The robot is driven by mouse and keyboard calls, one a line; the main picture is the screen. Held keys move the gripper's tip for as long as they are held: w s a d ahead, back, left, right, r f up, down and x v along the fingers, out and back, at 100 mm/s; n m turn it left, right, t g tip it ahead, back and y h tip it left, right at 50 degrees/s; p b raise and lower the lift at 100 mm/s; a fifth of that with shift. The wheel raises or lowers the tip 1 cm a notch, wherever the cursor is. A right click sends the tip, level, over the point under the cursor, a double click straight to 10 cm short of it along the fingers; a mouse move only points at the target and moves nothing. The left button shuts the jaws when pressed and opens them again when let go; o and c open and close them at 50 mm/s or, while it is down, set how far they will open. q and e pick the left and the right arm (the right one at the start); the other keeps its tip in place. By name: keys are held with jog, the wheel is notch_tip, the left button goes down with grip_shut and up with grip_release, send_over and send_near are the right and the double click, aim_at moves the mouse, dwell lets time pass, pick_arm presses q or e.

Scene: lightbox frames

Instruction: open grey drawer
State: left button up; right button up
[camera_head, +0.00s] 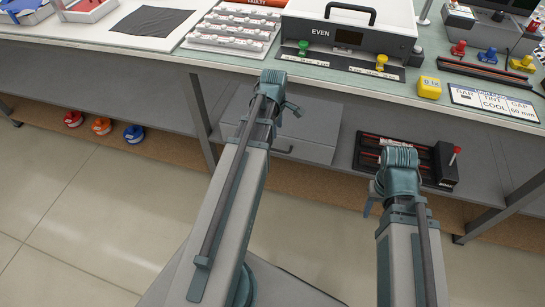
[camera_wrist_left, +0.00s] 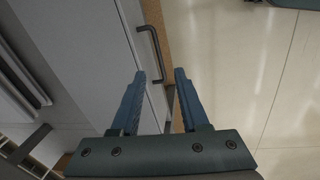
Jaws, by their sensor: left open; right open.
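The grey drawer (camera_head: 312,150) is under the workbench, with its front partly hidden by my left arm in the head view. Its dark bar handle (camera_head: 283,148) shows just right of that arm. In the left wrist view the handle (camera_wrist_left: 154,52) stands out from the grey front (camera_wrist_left: 95,40). My left gripper (camera_wrist_left: 160,74) is open and empty, its fingers pointing toward the handle, which lies just beyond the fingertips and is not between them. My right gripper (camera_head: 372,195) is open, mostly hidden behind its wrist, low in front of the shelf at the right.
The bench top above holds a white EVEN box (camera_head: 345,38) and a yellow block (camera_head: 429,88). Grey bench legs (camera_head: 200,118) stand either side. The floor at left is clear.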

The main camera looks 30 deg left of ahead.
aim_at(272, 149)
pick_arm(q)
jog(key=shift+n, duration=0.8)
jog(key=w+a+f+b, duration=0.1)
jog(key=f+b, duration=0.3)
jog(key=f, duration=0.1)
jog(key=a+f+b, duration=0.1)
jog(key=f+b, duration=0.4)
jog(key=w+a+f+b, duration=0.1)
jog(key=f+b, duration=0.4)
jog(key=shift+w, duration=0.3)
pick_arm(e)
notch_tip(272, 149, down, 15)
jog(key=shift+d, duration=0.1)
pick_arm(q)
grip_shut()
